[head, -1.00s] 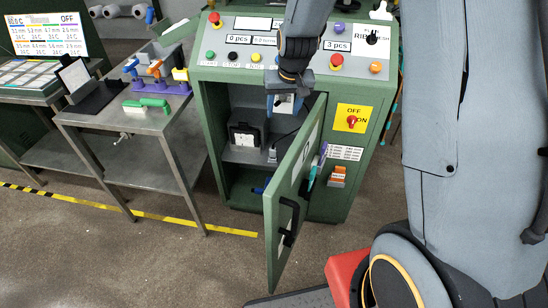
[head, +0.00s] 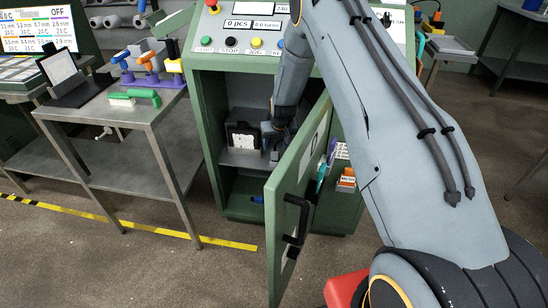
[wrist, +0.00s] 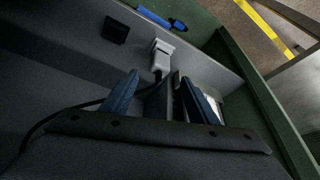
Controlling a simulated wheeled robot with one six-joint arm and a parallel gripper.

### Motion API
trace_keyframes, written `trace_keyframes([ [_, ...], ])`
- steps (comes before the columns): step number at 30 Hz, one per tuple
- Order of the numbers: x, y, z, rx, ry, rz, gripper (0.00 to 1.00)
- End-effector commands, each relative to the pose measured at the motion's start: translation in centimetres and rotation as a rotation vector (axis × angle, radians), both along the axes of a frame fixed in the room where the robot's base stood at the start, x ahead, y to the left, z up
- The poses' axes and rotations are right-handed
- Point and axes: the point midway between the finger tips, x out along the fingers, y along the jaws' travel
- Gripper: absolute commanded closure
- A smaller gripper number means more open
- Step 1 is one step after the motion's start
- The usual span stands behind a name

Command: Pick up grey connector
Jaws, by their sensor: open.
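The grey connector (wrist: 161,55) is a light grey plug on a black cable, at the shelf edge inside the open green cabinet. In the wrist view it is just beyond my gripper (wrist: 157,76), roughly in line with the gap between the two blue fingers. The fingers are open, with no connector between them. In the head view my gripper (head: 272,138) is inside the cabinet, beside a black box (head: 243,136). The connector is small and hard to make out there, largely hidden by the gripper and door.
The cabinet door (head: 294,205) stands open, close to my arm on the right. A black square piece (wrist: 116,30) is left of the connector, and a blue object (wrist: 160,18) lies lower in the cabinet. A grey table (head: 140,112) with coloured parts stands at the left.

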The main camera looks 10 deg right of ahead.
Motion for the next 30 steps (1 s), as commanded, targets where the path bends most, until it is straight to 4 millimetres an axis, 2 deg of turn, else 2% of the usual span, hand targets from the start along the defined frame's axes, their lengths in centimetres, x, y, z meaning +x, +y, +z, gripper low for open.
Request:
trace_keyframes([
  [12,1.7,-0.2,-4.4,0.0,0.001,0.0,0.46],
  [22,2.0,-0.2,-4.8,0.0,0.0,0.0,0.46],
  [30,2.0,-0.2,-4.8,0.0,0.0,-0.001,0.89],
])
